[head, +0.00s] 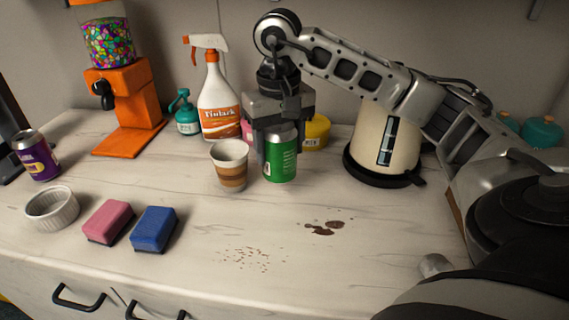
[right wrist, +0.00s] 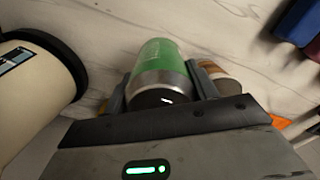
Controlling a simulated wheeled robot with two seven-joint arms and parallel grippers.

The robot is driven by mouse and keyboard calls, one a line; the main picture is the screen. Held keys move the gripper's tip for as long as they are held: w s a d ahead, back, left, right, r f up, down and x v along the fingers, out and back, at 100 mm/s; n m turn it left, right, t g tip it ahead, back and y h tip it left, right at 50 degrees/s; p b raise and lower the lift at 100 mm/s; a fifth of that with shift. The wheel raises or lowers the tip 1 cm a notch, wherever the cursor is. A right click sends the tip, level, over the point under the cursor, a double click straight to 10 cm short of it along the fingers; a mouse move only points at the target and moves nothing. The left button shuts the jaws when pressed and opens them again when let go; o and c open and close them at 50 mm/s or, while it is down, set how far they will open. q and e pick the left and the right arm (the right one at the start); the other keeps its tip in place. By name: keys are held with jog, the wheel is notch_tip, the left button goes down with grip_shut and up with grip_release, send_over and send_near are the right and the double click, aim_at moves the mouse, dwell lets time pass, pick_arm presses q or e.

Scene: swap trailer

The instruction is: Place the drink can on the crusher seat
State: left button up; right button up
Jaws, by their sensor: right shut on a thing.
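A green drink can (head: 281,160) is upright between the fingers of my right gripper (head: 277,142), which is shut on it from above. I cannot tell whether its base touches the counter. In the right wrist view the green can (right wrist: 160,62) sits between both fingers (right wrist: 160,88). A purple can (head: 36,156) stands at the far left. Beside it, a dark device (head: 10,135) is cut off by the picture's edge; I cannot tell whether it is the crusher, and no seat shows clearly. My left gripper is not in view.
A paper cup (head: 229,166) stands close left of the green can. A cream kettle (head: 384,148) is to the right. A spray bottle (head: 219,100) and orange dispenser (head: 126,100) stand behind. Pink (head: 108,222) and blue (head: 154,229) sponges and a white ramekin (head: 51,208) lie front left.

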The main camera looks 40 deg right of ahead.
jog(key=shift+d+f, duration=0.45)
jog(key=shift+f, duration=0.1)
jog(key=shift+s+d+f, duration=0.1)
jog(key=shift+d+f, duration=0.1)
jog(key=shift+f, duration=1.75)
jog(key=o, duration=1.2)
jog(key=shift+r, duration=0.1)
jog(key=shift+c, duration=0.2)
